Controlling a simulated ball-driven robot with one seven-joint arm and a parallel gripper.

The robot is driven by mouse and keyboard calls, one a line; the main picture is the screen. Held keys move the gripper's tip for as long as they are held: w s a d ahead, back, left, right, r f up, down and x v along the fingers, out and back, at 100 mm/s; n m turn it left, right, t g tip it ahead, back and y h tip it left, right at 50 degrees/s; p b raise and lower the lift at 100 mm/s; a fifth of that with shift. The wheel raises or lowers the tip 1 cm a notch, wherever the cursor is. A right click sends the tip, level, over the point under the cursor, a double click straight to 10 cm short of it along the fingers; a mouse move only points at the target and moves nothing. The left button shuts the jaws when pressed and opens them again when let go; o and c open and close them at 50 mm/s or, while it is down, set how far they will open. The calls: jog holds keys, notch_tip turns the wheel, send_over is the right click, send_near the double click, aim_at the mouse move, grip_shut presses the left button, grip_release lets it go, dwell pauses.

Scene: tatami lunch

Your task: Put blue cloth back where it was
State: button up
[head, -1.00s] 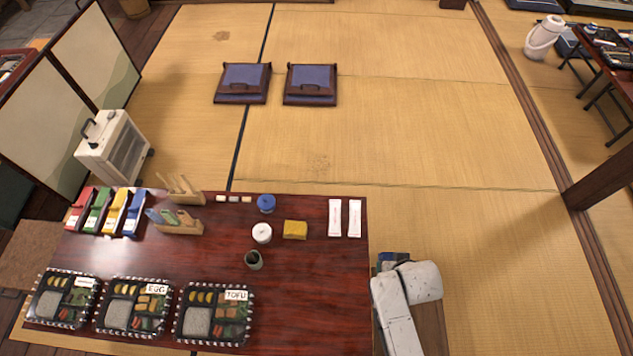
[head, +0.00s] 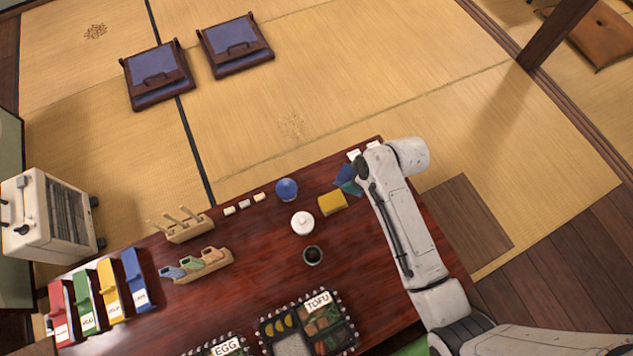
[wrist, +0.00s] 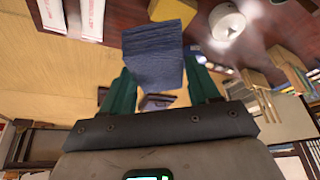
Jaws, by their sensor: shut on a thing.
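My gripper (head: 350,180) is over the table's far right part, beside the yellow cloth (head: 332,204). In the wrist view my gripper (wrist: 158,82) has its two teal fingers shut on the blue cloth (wrist: 152,58). The cloth is a flat, ribbed dark blue piece that sticks out past the fingertips.
A white lidded jar (head: 302,222), a blue round jar (head: 287,190) and a dark cup (head: 313,255) stand left of the arm. White packets (wrist: 85,18) lie near the table's far edge, partly hidden in the head view. Wooden holders (head: 188,228) and bento boxes (head: 345,335) are further off.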

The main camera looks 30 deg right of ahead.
jog(key=f+n+b, duration=0.1)
jog(key=b, duration=0.1)
jog(key=d+f+n+b, duration=0.1)
jog(key=n, duration=0.1)
jog(key=shift+s+d+f+g+y+b, duration=0.1)
jog(key=shift+d+f+g+y+b, duration=0.1)
jog(key=shift+g+y+b, duration=0.2)
jog(key=n+b, duration=0.2)
jog(key=d+n+g+b, duration=0.1)
jog(key=shift+s+f+n+y, duration=0.1)
jog(key=shift+s+n+y, duration=0.2)
jog(key=shift+s+y, duration=0.1)
jog(key=w+a+f+b, duration=0.2)
jog(key=w+f, duration=0.1)
jog(key=w, duration=0.1)
jog(key=w+a+f+b, duration=0.2)
jog(key=w+f, duration=0.1)
jog(key=w, duration=0.1)
jog(key=w+a+f+b, duration=0.2)
jog(key=w+f+b, duration=0.1)
jog(key=w, duration=0.1)
jog(key=shift+a+f, duration=0.25)
notch_tip(320, 180, down, 3)
jog(key=shift+w+f+b, duration=0.1)
jog(key=shift+f+b, duration=0.1)
jog(key=shift+b, duration=0.9)
jog(key=shift+r, duration=0.1)
jog(key=o, duration=0.9)
jog(key=shift+o, duration=0.2)
